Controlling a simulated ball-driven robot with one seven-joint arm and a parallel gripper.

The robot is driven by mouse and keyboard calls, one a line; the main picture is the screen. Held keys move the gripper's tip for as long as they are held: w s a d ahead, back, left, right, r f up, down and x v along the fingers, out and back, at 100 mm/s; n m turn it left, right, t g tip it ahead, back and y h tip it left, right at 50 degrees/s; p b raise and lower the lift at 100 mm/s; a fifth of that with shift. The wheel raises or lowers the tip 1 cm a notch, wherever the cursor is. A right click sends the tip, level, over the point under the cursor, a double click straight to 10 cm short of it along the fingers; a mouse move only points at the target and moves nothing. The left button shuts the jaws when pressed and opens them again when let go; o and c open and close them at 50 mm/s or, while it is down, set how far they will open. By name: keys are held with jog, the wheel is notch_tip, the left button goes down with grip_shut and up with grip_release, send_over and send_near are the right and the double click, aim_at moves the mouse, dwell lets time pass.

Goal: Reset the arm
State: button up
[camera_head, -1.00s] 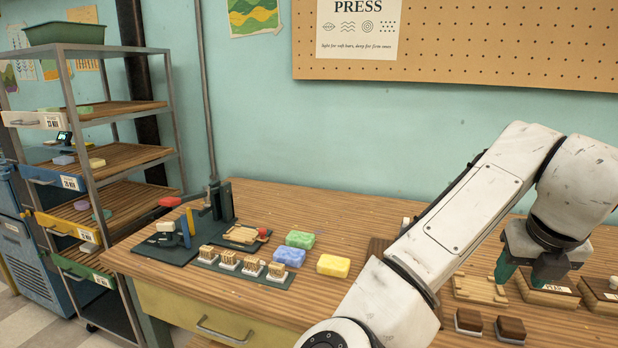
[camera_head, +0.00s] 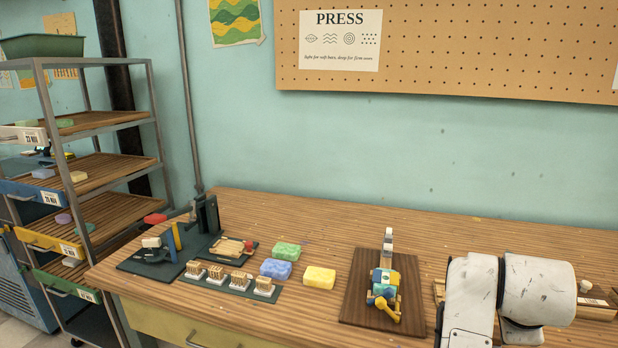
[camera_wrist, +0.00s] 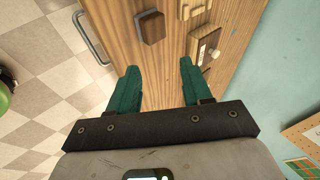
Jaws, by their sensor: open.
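My gripper (camera_wrist: 160,84) shows in the wrist view with its two green fingers spread wide and nothing between them. It points down over the front edge of the wooden bench (camera_wrist: 165,70). In the head view my white arm is folded low at the right of the bench (camera_head: 230,225), and its gripper end is out of sight there.
A dark board (camera_head: 347,310) carries a colourful device. Green (camera_head: 286,251), blue (camera_head: 275,269) and yellow (camera_head: 319,277) soap bars lie left of it. A stamp stand (camera_head: 229,289) and a drawer rack (camera_head: 88,185) are further left. A dark block (camera_wrist: 151,27) shows near my fingers.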

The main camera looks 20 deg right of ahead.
jog(key=s+a+f+n+g+y+p, duration=0.3)
jog(key=s+a+f+n+y, duration=0.3)
jog(key=s+a+f+n, duration=1.3)
jog(key=s+f+n+p, duration=0.1)
jog(key=s+n, duration=0.1)
jog(key=n, duration=0.3)
jog(key=shift+s+f+n+p, duration=0.25)
jog(key=shift+f+n+p, duration=0.05)
jog(key=shift+f+p, duration=0.1)
